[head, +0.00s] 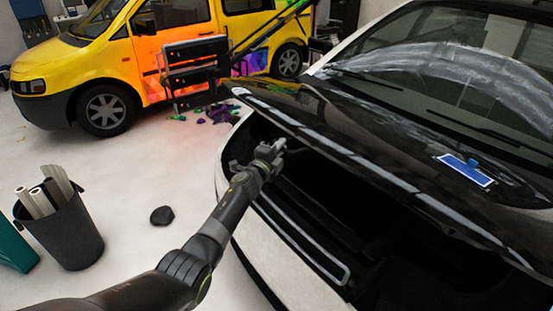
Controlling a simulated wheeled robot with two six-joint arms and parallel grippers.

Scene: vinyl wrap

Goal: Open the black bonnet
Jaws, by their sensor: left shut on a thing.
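The black bonnet (375,145) of the white car (283,262) is on the right in the head view. Its front edge stands raised above the car's front, with a dark gap beneath it. My left gripper (277,148) is at the bonnet's front edge, near its left end, shut on the bonnet edge. The fingertips are small and partly hidden there. A blue panel-like thing (465,169) lies on top of the bonnet. My right gripper is not in view.
A grey bin (68,236) with white rolls (42,197) stands at the left beside a teal box (14,247). A dark lump (162,215) lies on the floor. A yellow van (95,62) and a dark cart (195,65) stand behind. Pale floor between is mostly clear.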

